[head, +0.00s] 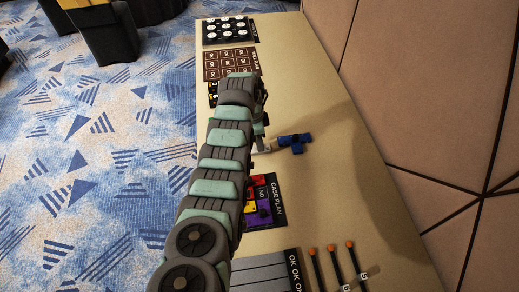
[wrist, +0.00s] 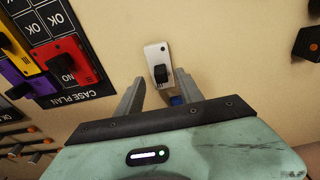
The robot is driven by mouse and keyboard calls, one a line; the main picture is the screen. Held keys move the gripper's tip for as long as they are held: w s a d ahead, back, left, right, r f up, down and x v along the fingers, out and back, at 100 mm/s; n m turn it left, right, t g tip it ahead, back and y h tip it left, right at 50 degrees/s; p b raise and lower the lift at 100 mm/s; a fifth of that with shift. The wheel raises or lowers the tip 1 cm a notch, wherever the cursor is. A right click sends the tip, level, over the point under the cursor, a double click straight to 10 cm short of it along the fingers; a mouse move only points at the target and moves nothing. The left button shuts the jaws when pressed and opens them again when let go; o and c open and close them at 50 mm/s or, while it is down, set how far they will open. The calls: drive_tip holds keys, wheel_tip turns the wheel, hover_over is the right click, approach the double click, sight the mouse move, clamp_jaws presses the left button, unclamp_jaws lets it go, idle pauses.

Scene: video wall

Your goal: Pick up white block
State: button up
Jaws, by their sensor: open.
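The white block (wrist: 153,52), a pale plate with a black knob on it, lies on the beige table in the wrist view, just ahead of my fingertips. My gripper (wrist: 159,79) is open, with one finger on each side of the block's near end. Nothing is held; whether a finger touches the block I cannot tell. In the head view my gripper (head: 262,140) is over the table, mostly hidden by my arm, and a small pale part of the block (head: 264,149) shows beside it.
A blue block (head: 295,140) lies right of my gripper; it partly shows between the fingers in the wrist view (wrist: 177,100). A CASE PLAN board (head: 279,216) holds red, yellow and purple blocks. Orange-tipped rods (head: 335,265) lie at the front. A padded wall (head: 430,100) borders the table.

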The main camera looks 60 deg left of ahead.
drive_tip(key=shift+w+f+b, duration=0.15)
drive_tip(key=shift+f+b, duration=0.35)
drive_tip(key=shift+f, duration=0.85)
drive_tip(key=shift+a, duration=0.1)
drive_tip(key=shift+c, duration=0.4)
clamp_jaws()
